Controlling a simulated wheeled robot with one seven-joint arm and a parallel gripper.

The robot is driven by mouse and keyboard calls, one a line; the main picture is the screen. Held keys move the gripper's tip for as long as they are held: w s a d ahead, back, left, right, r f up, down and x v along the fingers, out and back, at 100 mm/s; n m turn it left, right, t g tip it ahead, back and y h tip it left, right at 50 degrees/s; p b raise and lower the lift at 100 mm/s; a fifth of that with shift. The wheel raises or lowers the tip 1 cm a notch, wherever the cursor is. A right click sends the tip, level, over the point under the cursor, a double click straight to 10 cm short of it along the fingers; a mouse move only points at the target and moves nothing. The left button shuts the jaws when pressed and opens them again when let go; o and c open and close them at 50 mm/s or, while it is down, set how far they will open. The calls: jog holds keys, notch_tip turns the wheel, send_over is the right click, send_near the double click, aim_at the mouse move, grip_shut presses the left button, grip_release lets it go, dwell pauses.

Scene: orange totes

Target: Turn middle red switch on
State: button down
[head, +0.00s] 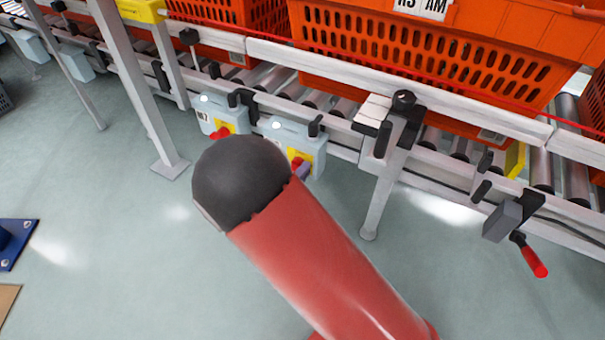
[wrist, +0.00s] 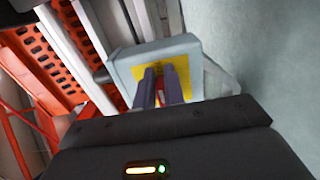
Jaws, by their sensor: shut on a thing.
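The middle red switch (head: 297,162) sits on the yellow plate of a pale blue-grey box (head: 300,142) on the conveyor frame. My arm hides part of the box's lower left in the head view. In the wrist view, my gripper (wrist: 162,74) has both fingers against the yellow plate (wrist: 183,72) of a grey box (wrist: 125,72). It is shut on the red switch, of which only a little red shows between the fingers. A fingertip of my gripper (head: 304,172) also shows beside the switch in the head view. The switch's exact angle is hidden.
A similar box (head: 222,112) with a red switch (head: 221,132) is just left. A grey block (head: 503,220) with a red-ended handle (head: 535,262) hangs at right. Orange totes (head: 400,50) stand on the roller conveyor.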

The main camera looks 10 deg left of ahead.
jog(key=shift+a, duration=0.65)
jog(key=c, duration=1.5)
grip_release()
jog(key=shift+f, duration=0.1)
jog(key=shift+d, duration=0.15)
jog(key=v, duration=0.8)
jog(key=shift+p, duration=0.35)
